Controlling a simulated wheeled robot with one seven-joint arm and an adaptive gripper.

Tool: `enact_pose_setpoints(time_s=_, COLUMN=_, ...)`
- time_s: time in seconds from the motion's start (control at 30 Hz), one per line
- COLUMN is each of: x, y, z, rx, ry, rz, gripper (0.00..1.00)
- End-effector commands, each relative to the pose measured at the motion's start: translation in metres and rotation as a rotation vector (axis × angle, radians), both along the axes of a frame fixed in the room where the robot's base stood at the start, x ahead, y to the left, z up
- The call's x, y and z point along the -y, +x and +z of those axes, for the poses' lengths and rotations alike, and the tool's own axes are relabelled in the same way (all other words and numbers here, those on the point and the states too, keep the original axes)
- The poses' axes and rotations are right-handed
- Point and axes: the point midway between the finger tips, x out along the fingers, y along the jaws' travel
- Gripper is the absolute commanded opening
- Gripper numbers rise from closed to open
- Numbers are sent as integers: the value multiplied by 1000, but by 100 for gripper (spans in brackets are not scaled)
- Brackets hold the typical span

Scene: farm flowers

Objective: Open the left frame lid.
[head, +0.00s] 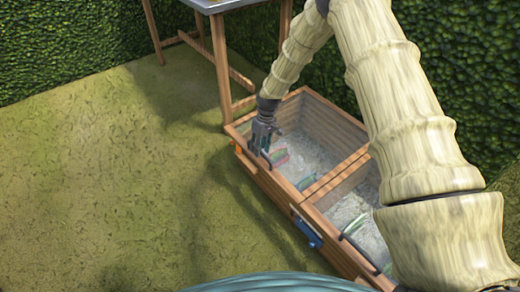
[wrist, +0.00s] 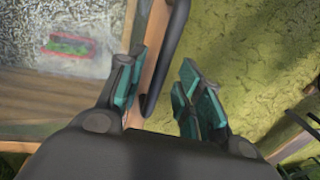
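The left frame lid (head: 312,158) is a wood-framed clear pane on the left half of a wooden cold frame. It appears to lie shut, with green and red shapes visible through it. My gripper (head: 263,147) is at its front edge, by the dark handle (head: 268,161). In the wrist view, the dark handle bar (wrist: 166,62) runs between the two teal-padded fingers of my gripper (wrist: 163,95). The fingers are apart, with a clear gap to the bar on the right side. The left finger is close to the bar; I cannot tell whether it touches.
The right lid (head: 352,195) adjoins it, with its own dark handle (head: 356,252). A blue fitting (head: 308,232) is on the box front. A wooden-legged table (head: 222,65) stands behind left, and hedges (head: 50,45) line the back. The grass (head: 120,190) at left is clear.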

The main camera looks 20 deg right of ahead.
Motion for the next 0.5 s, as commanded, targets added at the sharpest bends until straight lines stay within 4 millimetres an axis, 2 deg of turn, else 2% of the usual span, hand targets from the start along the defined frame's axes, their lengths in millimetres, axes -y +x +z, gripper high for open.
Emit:
enact_pose_setpoints(time_s=0.37, x=-1, y=0, z=-5, rx=1, ry=0, rz=0, gripper=36)
enact_pose_setpoints(time_s=0.5, x=-1, y=0, z=-5, rx=1, ry=0, rz=0, gripper=14)
